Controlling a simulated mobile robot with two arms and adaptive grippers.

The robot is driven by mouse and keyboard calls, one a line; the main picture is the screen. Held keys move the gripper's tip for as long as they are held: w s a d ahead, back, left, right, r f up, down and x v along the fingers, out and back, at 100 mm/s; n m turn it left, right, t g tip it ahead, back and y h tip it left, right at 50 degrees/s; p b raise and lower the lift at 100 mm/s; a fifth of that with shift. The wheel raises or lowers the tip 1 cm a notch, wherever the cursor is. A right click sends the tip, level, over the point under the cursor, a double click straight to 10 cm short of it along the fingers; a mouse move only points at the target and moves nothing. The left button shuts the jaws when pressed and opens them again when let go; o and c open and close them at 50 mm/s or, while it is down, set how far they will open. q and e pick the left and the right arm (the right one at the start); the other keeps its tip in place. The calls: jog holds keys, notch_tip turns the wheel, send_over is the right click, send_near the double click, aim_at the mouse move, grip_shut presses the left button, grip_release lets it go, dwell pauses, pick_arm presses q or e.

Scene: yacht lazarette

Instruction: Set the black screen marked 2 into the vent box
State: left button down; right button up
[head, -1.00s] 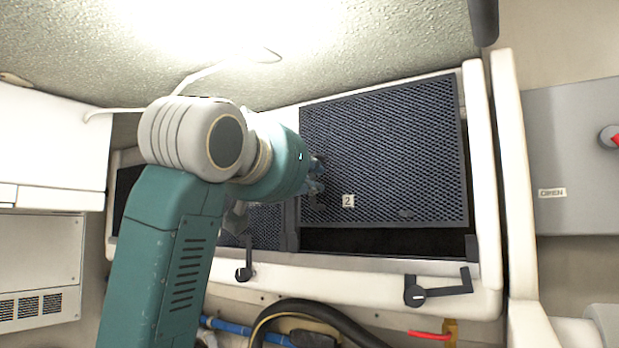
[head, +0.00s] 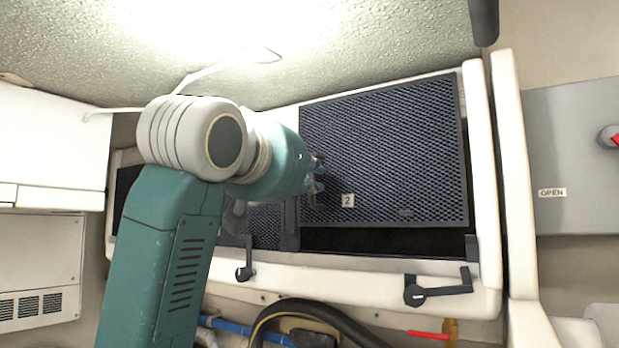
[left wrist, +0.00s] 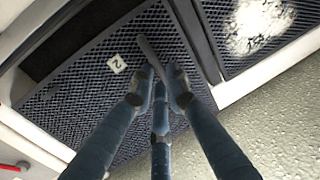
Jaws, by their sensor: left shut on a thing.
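The black screen marked 2 (head: 395,150) lies at the right half of the vent box (head: 488,165), slightly tilted against the frame. A dark gap shows below its lower edge and along its right edge. My left gripper (head: 316,180) is shut on the screen at its left side, close to the number label. In the left wrist view the fingers (left wrist: 162,85) close on a dark bar on the face of the screen (left wrist: 100,90). The label 2 shows beside them. My right gripper is not in view.
Another dark screen (head: 265,225) sits in the left half of the box, with a whitish patch on it in the wrist view (left wrist: 262,22). Black latch handles (head: 438,288) line the front rim. A hose (head: 320,308) runs below. A grey panel marked OPEN (head: 570,160) stands right.

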pick_arm(q)
jog(key=shift+f+b, duration=0.8)
jog(key=shift+f, duration=0.1)
dwell(0.8)
jog(key=shift+f+b, duration=1.5)
jog(key=shift+f, duration=0.35)
dwell(0.4)
jog(key=c, duration=1.6)
grip_release()
jog(key=v, duration=1.2)
jog(key=shift+a, duration=0.1)
jog(key=shift+f, duration=0.15)
